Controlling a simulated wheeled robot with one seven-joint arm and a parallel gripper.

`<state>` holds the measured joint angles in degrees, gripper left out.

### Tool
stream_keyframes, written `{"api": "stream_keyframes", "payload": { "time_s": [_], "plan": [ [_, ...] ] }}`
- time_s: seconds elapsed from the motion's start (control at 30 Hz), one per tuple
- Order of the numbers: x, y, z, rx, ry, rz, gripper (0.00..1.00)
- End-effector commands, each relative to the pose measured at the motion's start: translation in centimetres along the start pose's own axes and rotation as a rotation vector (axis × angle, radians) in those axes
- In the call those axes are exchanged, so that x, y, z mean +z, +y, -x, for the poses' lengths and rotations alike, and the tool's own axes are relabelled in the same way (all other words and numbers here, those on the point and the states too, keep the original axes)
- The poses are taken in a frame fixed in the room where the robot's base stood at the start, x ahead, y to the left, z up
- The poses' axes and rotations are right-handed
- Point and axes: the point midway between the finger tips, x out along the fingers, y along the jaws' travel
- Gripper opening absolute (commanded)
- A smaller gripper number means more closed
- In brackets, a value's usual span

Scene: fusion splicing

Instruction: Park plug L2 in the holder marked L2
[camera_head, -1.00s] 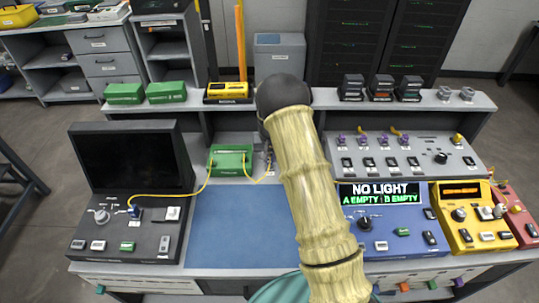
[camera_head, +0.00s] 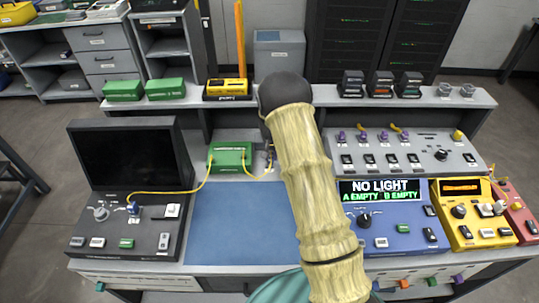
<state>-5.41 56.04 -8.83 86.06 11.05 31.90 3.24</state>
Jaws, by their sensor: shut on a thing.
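My gripper (camera_head: 269,157) shows only as a small piece to the left of my arm, above the back edge of the blue mat. It is shut on the end of a yellow fibre (camera_head: 257,177), and the plug itself is mostly hidden. This fibre runs from a green box (camera_head: 230,154) just left of the gripper. A second yellow fibre from the box runs to a blue plug (camera_head: 133,208) on the dark console at left. I cannot read any L2 marking, and I cannot tell which holder is L2.
The blue mat (camera_head: 225,225) is clear where visible. A grey panel (camera_head: 420,170) with several purple pieces stands at back right. A blue unit (camera_head: 405,240) reads "NO LIGHT, A EMPTY, B EMPTY". Yellow (camera_head: 475,240) and red (camera_head: 520,225) units stand at right.

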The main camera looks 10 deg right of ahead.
Motion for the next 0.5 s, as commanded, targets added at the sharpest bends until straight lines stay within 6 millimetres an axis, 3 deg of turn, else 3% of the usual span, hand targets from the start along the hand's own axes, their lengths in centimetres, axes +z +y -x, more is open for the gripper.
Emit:
{"api": "stream_keyframes", "payload": {
  "time_s": [0.5],
  "plan": [
    [-0.03,-0.66,0.03,-0.001,0.0,0.005,0.0]
  ]
}}
